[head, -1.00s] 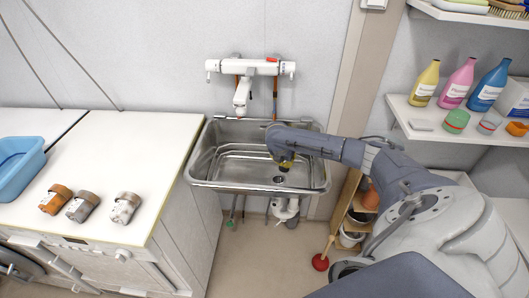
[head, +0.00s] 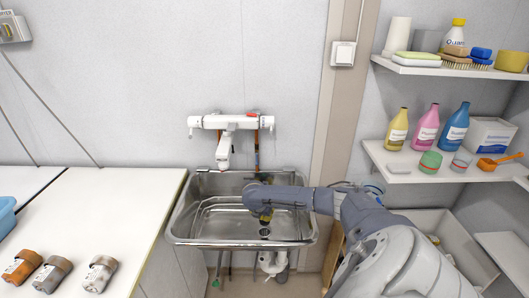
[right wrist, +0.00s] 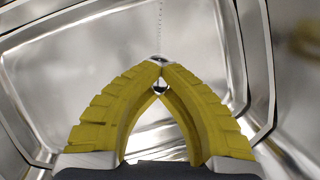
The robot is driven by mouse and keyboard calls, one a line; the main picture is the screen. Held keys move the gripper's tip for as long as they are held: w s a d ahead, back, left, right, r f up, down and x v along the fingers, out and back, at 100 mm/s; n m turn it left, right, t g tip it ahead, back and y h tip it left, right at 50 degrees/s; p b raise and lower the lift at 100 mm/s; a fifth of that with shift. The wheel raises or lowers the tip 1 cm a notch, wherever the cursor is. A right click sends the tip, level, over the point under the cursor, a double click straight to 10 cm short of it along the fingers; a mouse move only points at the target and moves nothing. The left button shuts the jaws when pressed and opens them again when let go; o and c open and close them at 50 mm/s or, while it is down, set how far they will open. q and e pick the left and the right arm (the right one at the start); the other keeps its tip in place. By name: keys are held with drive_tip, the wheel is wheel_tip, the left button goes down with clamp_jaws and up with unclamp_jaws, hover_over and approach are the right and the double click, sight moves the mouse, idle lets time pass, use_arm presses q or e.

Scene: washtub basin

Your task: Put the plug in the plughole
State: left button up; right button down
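The steel basin (head: 182,225) stands below the tap in the head view, with the dark round plughole (head: 264,232) in its floor. My right gripper (head: 266,217) points down inside the basin, just behind the plughole in the picture. In the right wrist view its yellow fingers (right wrist: 160,66) come together at the tips on a small shiny metal piece, which looks like the top of the plug (right wrist: 160,87). A thin bead chain (right wrist: 160,20) runs away from the fingertips. The plug's body is mostly hidden by the fingers. My left gripper is not in view.
The white tap (head: 224,150) hangs over the basin's back. Shelves (head: 400,165) with bottles are at right. The basin floor around the gripper looks clear.

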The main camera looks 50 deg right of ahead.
sight(264, 222)
drive_tip(key=shift+f, duration=2.65)
drive_tip(key=shift+f, duration=1.15)
drive_tip(key=c, duration=2.1)
unclamp_jaws()
drive_tip(key=o, duration=0.6)
drive_tip(key=shift+v, duration=6)
